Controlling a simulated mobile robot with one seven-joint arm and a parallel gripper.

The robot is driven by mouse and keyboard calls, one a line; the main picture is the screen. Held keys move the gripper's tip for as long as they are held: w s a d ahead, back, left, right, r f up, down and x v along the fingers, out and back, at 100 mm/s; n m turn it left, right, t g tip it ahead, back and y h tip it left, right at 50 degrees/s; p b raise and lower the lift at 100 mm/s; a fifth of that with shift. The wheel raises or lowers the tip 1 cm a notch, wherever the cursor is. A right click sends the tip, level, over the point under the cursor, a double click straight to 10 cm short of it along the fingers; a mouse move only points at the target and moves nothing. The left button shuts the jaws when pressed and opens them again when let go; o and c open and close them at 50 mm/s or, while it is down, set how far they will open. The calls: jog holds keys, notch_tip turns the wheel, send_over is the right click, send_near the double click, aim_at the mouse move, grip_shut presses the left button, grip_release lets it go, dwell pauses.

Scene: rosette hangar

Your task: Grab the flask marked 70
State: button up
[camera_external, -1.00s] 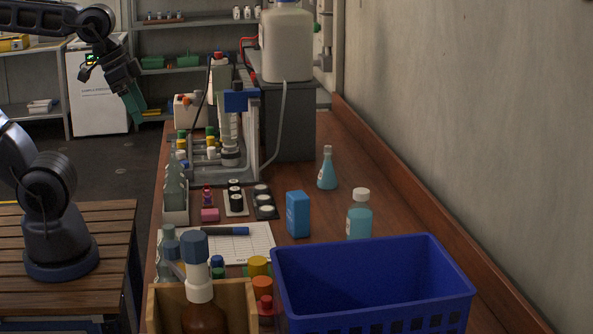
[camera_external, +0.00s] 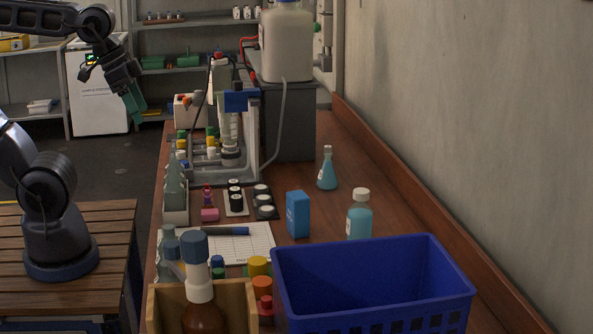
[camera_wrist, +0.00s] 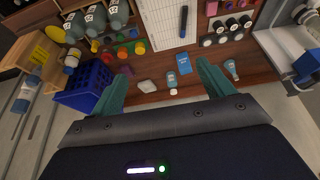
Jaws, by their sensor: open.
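Several grey-green flasks with white labels (camera_wrist: 96,18) stand in a row at the top left of the wrist view. In the external view, pale flasks (camera_external: 175,190) line the bench's left edge. A small conical flask with blue liquid (camera_external: 327,170) stands on the bench right of centre; a similar blue vessel (camera_wrist: 231,69) shows in the wrist view. I cannot read a 70 on any of them. My gripper (camera_external: 135,105) is high at the left, away from the bench. Its teal fingers (camera_wrist: 161,70) are apart with nothing between them.
A blue basket (camera_external: 372,264) stands at the front right, beside a wooden box (camera_external: 242,296) with a brown bottle. A blue carton (camera_external: 298,214) and a capped bottle of blue liquid (camera_external: 360,222) stand behind the basket. Lab equipment crowds the back; a wall bounds the right.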

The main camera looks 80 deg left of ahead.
jog(key=c, duration=0.6)
jog(key=w+a+y, duration=0.1)
jog(key=w+a, duration=0.3)
jog(key=w, duration=1.1)
jog(key=t+h, duration=0.1)
jog(key=t, duration=0.1)
send_over(331, 162)
jog(key=s, duration=0.6)
notch_tip(331, 162, down, 21)
jog(key=x, duration=0.5)
jog(key=shift+w+a+f, duration=0.25)
jog(key=shift+a+f, duration=0.05)
jog(key=shift+a, duration=0.05)
jog(key=shift+a+x, duration=0.2)
jog(key=shift+x, duration=1.15)
jog(key=shift+a+x, duration=0.15)
jog(key=shift+x, duration=1.2)
